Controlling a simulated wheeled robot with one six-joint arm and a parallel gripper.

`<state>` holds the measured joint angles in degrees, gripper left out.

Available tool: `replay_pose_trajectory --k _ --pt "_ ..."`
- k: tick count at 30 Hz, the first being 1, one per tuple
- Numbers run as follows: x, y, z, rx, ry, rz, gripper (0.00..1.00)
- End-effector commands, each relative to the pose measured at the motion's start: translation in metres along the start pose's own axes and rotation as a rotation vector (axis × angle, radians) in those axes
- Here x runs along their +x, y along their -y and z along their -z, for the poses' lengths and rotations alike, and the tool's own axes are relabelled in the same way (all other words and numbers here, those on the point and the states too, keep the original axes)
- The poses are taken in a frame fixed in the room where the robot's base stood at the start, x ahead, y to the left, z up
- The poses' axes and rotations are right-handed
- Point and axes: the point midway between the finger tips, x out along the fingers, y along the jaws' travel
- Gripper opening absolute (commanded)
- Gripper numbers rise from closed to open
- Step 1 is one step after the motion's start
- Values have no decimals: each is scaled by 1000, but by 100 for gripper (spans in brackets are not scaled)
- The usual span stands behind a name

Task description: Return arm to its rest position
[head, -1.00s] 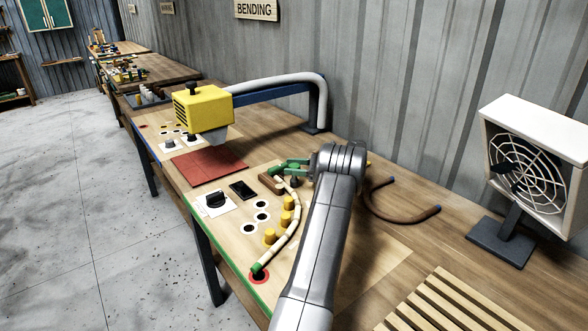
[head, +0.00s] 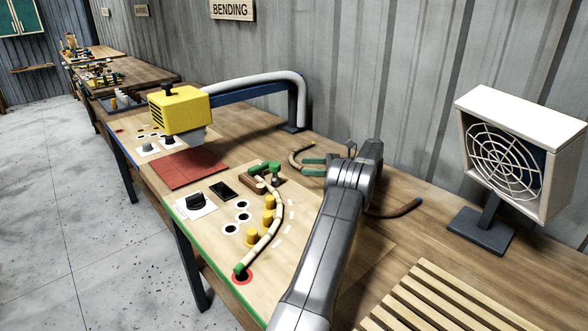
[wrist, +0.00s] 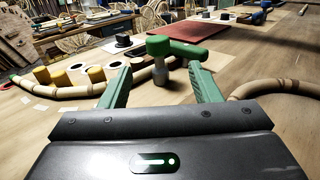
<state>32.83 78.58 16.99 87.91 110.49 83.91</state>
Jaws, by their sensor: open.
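My gripper (head: 312,166) is open and empty above the right side of the bending board, with green fingers that also show in the wrist view (wrist: 158,88). The pale rattan cane (head: 268,232) lies curved along the yellow pegs (head: 268,203) on the board. One end is at the red ring (head: 243,277); the other reaches the green-handled clamp (head: 264,168). In the wrist view the clamp (wrist: 178,46) stands ahead, between my fingers in the picture and apart from them. A brown curved piece (head: 402,209) lies behind my wrist, partly hidden by it.
A yellow heater (head: 178,108) hangs over a red mat (head: 190,168) at the back left. A white fan (head: 520,150) stands at the right. A slatted wooden rack (head: 440,300) lies at the front right. The corrugated wall (head: 390,70) rises behind the table.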

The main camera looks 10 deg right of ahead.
Motion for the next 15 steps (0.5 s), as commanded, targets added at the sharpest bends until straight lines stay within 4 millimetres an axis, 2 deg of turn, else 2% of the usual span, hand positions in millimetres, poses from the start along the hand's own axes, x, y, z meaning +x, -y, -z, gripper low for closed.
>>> replay_pose_trajectory --k 6,15 --pt "-16 0 0 0 0 0 57" --pt "-16 0 0 0 0 0 57"
